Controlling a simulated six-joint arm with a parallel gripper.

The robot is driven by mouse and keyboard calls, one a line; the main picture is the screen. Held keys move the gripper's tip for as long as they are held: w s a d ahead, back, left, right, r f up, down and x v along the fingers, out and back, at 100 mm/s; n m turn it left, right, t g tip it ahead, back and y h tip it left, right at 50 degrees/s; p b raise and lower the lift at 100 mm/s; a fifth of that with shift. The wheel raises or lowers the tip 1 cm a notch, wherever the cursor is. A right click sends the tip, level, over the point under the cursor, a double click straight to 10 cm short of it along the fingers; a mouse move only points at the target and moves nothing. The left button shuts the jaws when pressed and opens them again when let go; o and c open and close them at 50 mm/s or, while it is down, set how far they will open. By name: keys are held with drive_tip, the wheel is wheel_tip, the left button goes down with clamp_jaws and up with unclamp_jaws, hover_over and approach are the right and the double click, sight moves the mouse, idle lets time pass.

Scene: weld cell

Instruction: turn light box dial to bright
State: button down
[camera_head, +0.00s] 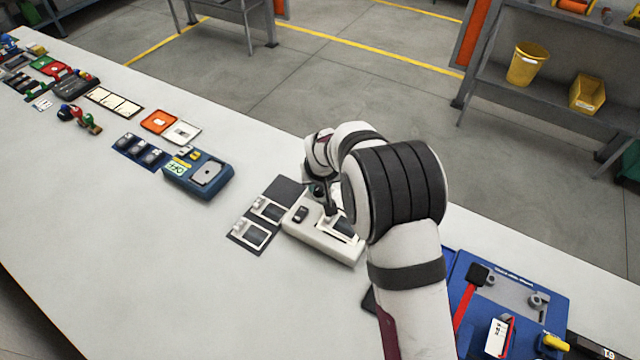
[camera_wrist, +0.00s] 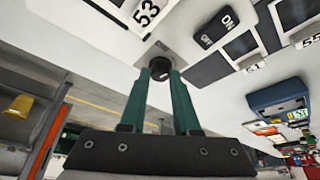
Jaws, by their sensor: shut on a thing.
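The light box (camera_head: 326,243) is a cream case beneath my arm in the head view, with a dark rocker switch (camera_head: 301,214) on top. In the wrist view the rocker (camera_wrist: 215,27) reads ON and OFF. A round black dial (camera_wrist: 160,66) sits on a grey plate on the box. My gripper (camera_wrist: 160,76) has two green fingers, shut on the dial with one on each side. The dial's pointer and any markings around it are too small or hidden to read. My arm covers part of the box in the head view.
Dark mats with framed film pieces (camera_head: 249,233) lie left of the box. A blue device (camera_head: 198,176) stands farther left. A blue board with a red-handled tool (camera_head: 466,307) lies to the right. The white table (camera_head: 150,230) is clear toward the front left.

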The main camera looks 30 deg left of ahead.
drive_tip(key=m, duration=0.2)
drive_tip(key=m+h, duration=0.1)
drive_tip(key=m, duration=0.1)
drive_tip(key=shift+s+a+t+h, duration=0.15)
drive_tip(key=shift+t+h, duration=0.15)
drive_tip(key=m+h, duration=0.1)
drive_tip(key=m, duration=0.1)
drive_tip(key=m+h, duration=0.1)
drive_tip(key=m, duration=0.2)
drive_tip(key=shift+a, duration=0.2)
drive_tip(key=m, duration=0.2)
drive_tip(key=m+h, duration=0.1)
drive_tip(key=m, duration=0.1)
drive_tip(key=shift+a+m+h, duration=0.2)
drive_tip(key=shift+m+h, duration=0.1)
drive_tip(key=shift+a+m+g+h, duration=0.1)
drive_tip(key=shift+m+g+h, duration=0.3)
drive_tip(key=shift+m, duration=0.65)
drive_tip(key=shift+a+m+g+h, duration=0.15)
drive_tip(key=shift+m+g, duration=0.35)
drive_tip(key=shift+m, duration=0.55)
drive_tip(key=shift+d, duration=0.1)
drive_tip(key=c, duration=0.7)
unclamp_jaws()
drive_tip(key=shift+o, duration=0.3)
drive_tip(key=shift+w, duration=0.2)
